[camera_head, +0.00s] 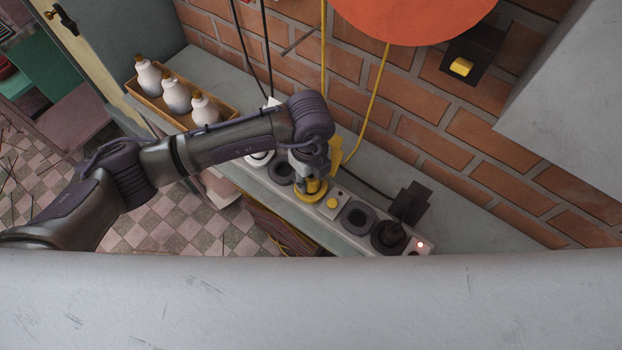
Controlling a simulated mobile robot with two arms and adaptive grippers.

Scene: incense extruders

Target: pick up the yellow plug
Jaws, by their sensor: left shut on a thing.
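My left gripper (309,174) reaches in from the left over a power strip (345,231) and is shut on the yellow plug (336,150). The plug is partly hidden by the gripper, and a yellow cord rises from it toward the wall. The gripper is right above a yellow-ringed socket (312,194) in the strip. I cannot tell whether the plug is still seated in that socket or lifted clear. My right gripper is not in view.
A wooden tray (230,110) with white bottles (176,95) sits at the back left. A brick wall (420,120) bounds the ledge behind.

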